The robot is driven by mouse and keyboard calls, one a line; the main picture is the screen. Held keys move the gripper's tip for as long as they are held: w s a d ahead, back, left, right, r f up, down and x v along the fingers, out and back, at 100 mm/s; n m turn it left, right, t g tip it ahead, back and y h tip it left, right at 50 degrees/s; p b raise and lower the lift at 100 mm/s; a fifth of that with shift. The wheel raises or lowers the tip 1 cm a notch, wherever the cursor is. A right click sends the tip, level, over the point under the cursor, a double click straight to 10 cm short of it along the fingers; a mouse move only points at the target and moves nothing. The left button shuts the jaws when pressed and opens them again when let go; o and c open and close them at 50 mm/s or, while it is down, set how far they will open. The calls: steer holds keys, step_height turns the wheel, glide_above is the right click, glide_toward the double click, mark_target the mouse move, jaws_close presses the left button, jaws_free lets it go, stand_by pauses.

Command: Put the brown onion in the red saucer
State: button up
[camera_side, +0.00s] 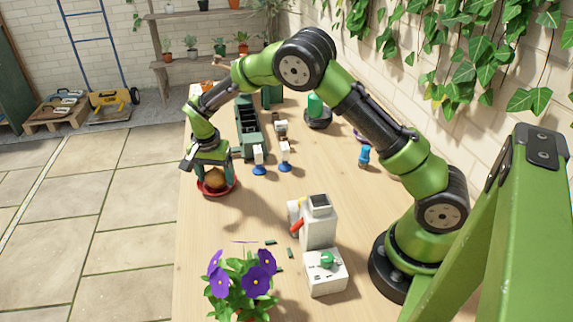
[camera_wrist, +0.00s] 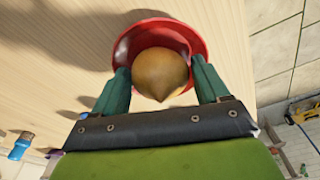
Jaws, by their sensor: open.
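The brown onion (camera_side: 214,179) sits in the red saucer (camera_side: 233,187) near the left edge of the table in the side view. In the wrist view the onion (camera_wrist: 160,72) lies inside the rim of the saucer (camera_wrist: 196,36), with its pointed tip toward my gripper. My gripper (camera_side: 213,177) is above the saucer, its two green fingers on either side of the onion. In the wrist view the gripper (camera_wrist: 161,78) is open, and the fingertips overlap the near part of the saucer. Whether the fingers touch the onion I cannot tell.
A purple-flowered plant (camera_side: 240,280) stands at the front. A white device (camera_side: 318,222) and a white box with a green knob (camera_side: 325,272) stand near the middle. Two white-and-blue items (camera_side: 284,157) and a green machine (camera_side: 250,130) are behind. Bare table lies between the saucer and the plant.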

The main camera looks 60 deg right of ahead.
mark_target(213, 175)
steer(key=s+r+n+t+y, duration=0.1)
steer(key=s+r, duration=0.1)
steer(key=r, duration=0.7)
steer(key=s+r, duration=0.3)
steer(key=r, duration=0.6)
steer(key=s+r+n+t+y, duration=0.1)
steer(key=s+n, duration=0.3)
steer(key=s, duration=0.7)
steer(key=s+a+r+n+t+y, duration=0.1)
steer(key=s+r+n+t, duration=0.2)
steer(key=s, duration=0.8)
steer(key=shift+s+a+r+n+t, duration=0.2)
steer(key=shift+s+r+n+t, duration=0.15)
steer(key=shift+n+t, duration=0.4)
